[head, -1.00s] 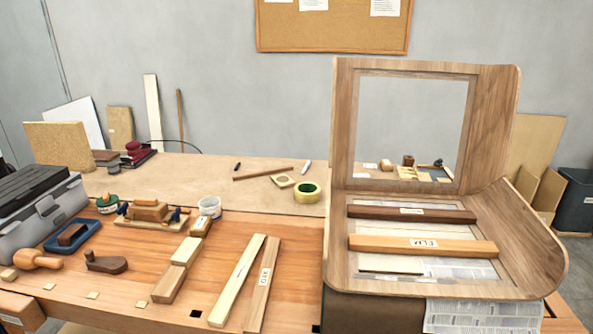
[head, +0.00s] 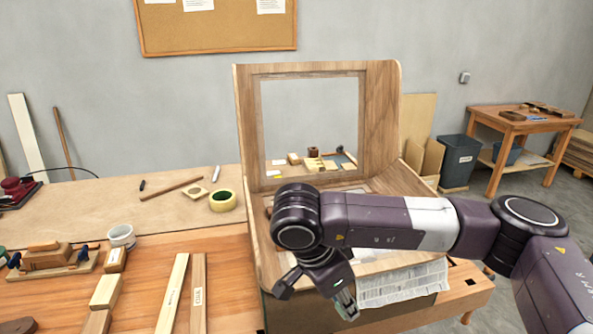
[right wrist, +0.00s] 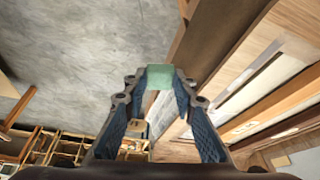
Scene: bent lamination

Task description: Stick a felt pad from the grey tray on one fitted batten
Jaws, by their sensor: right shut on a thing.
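My right gripper (head: 345,303) hangs low in front of the bent wooden shell (head: 250,220), by its front edge. In the right wrist view my right gripper (right wrist: 160,84) is shut on a small pale green piece (right wrist: 160,75), seemingly a felt pad, held between the fingertips. My right arm covers most of the shell's lower part in the head view, so the fitted battens there are nearly all hidden. In the right wrist view an orange-brown wooden strip (right wrist: 262,112) runs at the right; I cannot tell if it is a batten. The grey tray and my left gripper are not in view.
A pale loose batten (head: 173,295) and a brown labelled one (head: 198,297) lie on the bench left of the shell. A tape roll (head: 222,201) and a white tub (head: 121,236) stand farther back. Newspaper (head: 400,285) hangs over the front edge.

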